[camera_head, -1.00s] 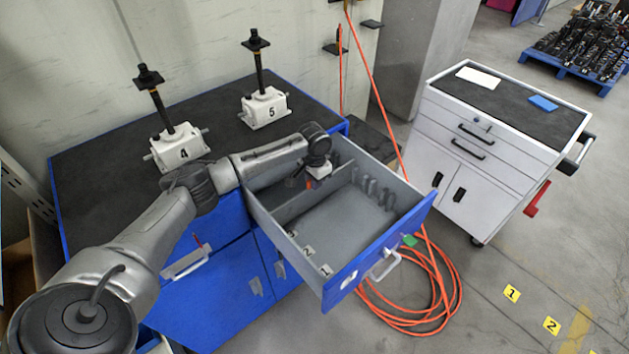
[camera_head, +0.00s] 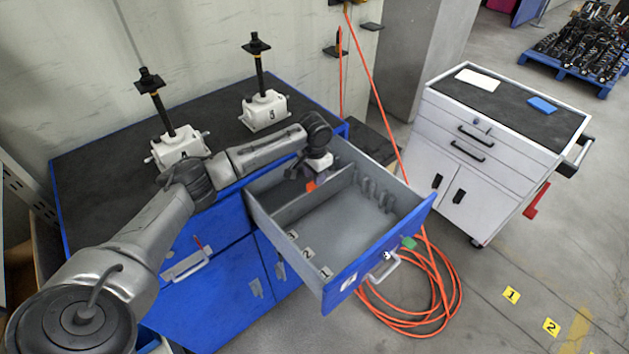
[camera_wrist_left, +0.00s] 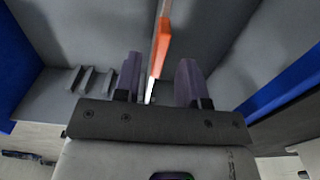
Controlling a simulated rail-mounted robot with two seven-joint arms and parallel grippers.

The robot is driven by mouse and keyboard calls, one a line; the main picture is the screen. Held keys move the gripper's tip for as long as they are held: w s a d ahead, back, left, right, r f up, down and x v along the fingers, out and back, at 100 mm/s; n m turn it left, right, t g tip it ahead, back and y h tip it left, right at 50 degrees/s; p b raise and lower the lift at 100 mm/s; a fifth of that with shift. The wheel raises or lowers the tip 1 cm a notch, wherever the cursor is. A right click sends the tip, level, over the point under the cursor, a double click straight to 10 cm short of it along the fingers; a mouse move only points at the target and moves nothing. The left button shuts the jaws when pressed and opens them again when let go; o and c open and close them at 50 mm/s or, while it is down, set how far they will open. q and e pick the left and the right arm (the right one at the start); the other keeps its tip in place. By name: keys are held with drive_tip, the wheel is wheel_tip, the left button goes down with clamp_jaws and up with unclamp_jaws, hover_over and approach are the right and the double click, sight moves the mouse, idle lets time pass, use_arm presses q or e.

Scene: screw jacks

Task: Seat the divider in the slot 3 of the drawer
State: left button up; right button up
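The open drawer (camera_head: 382,245) has a row of slot ribs along its far right wall and number labels near its left wall. A grey divider (camera_head: 337,190) with an orange tab (camera_head: 311,186) stands upright across it, its near end close to the label that reads 3 (camera_head: 293,235). I cannot tell whether it is fully down in the slot. My left gripper (camera_head: 298,172) is just above and beside the tab. In the left wrist view its two fingers (camera_wrist_left: 159,82) are apart, with the orange tab (camera_wrist_left: 161,45) between them and gaps on both sides. My right gripper is not in view.
Two white screw jacks, (camera_head: 180,147) and (camera_head: 264,110), stand on the blue cabinet's dark top (camera_head: 105,185). A white tool cart (camera_head: 490,150) stands to the right. An orange hose (camera_head: 440,300) lies coiled on the floor beside the drawer.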

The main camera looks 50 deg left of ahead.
use_arm(q)
wheel_tip(320, 180, up, 8)
drive_tip(key=shift+p, duration=0.4)
idle(0.5)
